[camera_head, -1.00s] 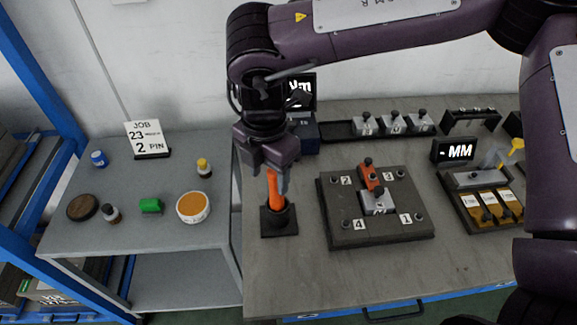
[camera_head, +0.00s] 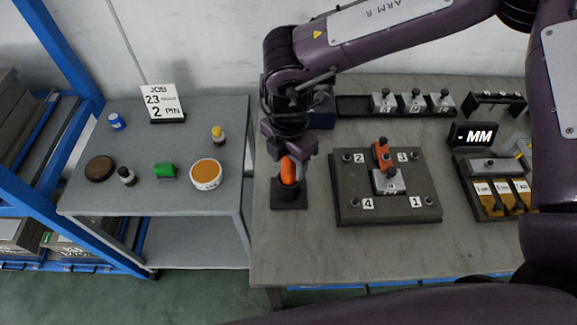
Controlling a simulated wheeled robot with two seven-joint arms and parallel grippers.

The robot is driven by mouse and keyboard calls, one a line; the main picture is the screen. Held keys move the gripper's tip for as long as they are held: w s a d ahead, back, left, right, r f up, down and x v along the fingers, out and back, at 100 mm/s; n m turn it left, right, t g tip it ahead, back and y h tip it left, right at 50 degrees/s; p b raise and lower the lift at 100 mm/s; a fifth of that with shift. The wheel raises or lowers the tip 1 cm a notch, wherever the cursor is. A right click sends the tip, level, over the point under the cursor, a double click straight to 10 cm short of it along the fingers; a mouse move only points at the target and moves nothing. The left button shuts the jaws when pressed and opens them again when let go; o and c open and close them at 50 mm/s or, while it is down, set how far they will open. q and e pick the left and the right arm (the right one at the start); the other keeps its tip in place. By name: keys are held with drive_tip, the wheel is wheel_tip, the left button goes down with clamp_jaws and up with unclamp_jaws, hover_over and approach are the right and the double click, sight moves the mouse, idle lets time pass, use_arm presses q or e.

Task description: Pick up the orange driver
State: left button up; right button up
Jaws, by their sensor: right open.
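The orange driver (camera_head: 288,173) stands upright in a black square holder (camera_head: 289,194) at the left end of the workbench. My right gripper (camera_head: 288,158) comes down from above, with its fingers around the top of the driver. The fingers are open, and I cannot tell whether they touch it. The lower part of the driver is hidden in the holder. My left gripper is not in view.
Right of the holder is a dark mould plate (camera_head: 350,206) with numbered corners, bearing an orange and a grey block. A tray of yellow parts (camera_head: 497,213) lies further right. A grey side table (camera_head: 135,204) with small containers stands left.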

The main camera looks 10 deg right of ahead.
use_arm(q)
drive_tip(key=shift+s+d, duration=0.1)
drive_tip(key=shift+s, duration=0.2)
use_arm(e)
clamp_jaws()
drive_tip(key=shift+r, duration=0.1)
